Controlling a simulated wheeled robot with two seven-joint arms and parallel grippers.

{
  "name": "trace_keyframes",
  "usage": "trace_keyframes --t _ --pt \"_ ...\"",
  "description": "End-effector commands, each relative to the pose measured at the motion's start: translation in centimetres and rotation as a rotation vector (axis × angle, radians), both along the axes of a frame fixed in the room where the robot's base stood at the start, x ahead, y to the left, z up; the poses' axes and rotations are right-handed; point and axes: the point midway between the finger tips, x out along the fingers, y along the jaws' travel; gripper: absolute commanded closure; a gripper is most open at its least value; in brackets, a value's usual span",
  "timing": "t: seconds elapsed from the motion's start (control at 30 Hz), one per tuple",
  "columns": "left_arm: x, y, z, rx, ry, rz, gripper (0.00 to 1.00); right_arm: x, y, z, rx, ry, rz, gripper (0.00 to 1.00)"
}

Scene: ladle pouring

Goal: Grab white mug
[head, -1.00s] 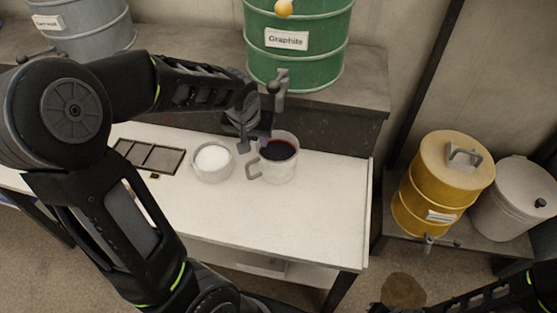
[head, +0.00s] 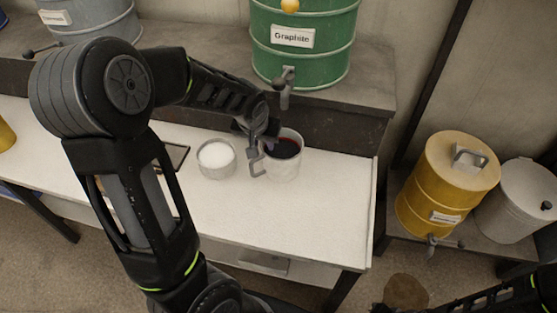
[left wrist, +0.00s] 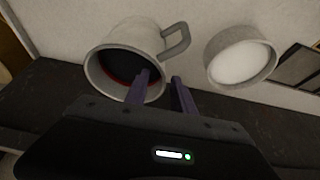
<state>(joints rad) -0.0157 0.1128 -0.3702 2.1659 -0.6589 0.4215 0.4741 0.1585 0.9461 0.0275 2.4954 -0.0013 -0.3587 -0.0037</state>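The white mug (head: 284,166) stands on the white table below the green barrel's tap, with dark red liquid inside and its handle (head: 257,165) toward the left. In the left wrist view the mug (left wrist: 122,55) shows its open top and handle. My left gripper (head: 262,132) is at the mug's rim, on the far left side near the handle. In the left wrist view the gripper (left wrist: 162,84) has its fingers apart; one overlaps the mug's mouth and the other is outside, below the handle. I cannot tell if they touch it. Of my right arm only dark parts show at the bottom right.
A bowl of white powder (head: 216,159) stands just left of the mug. The green Graphite barrel (head: 304,62) with its tap (head: 287,84) is on the raised shelf behind. A yellow drum (head: 447,186) stands to the right. The table front (head: 290,215) is clear.

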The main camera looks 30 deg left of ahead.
Motion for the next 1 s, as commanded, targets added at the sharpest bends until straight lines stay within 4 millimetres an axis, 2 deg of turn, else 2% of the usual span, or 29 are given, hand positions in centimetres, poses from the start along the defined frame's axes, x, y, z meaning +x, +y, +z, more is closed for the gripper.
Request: trace_keyframes --t 0.1,0.2,0.8,1.0 --pt "0.6 0.2 -1.8 0.000 0.003 -0.001 0.70 0.0 0.0 -0.2 0.000 0.000 0.000 1.00" --pt "0.9 0.4 -2.5 0.000 0.002 0.000 0.70 0.0 0.0 -0.3 0.000 0.000 0.000 1.00" --pt "1.0 0.4 -2.5 0.000 0.000 0.000 0.70 0.0 0.0 -0.2 0.000 0.000 0.000 1.00" --pt "1.0 0.4 -2.5 0.000 0.000 0.000 0.84 0.0 0.0 -0.2 0.000 0.000 0.000 1.00"
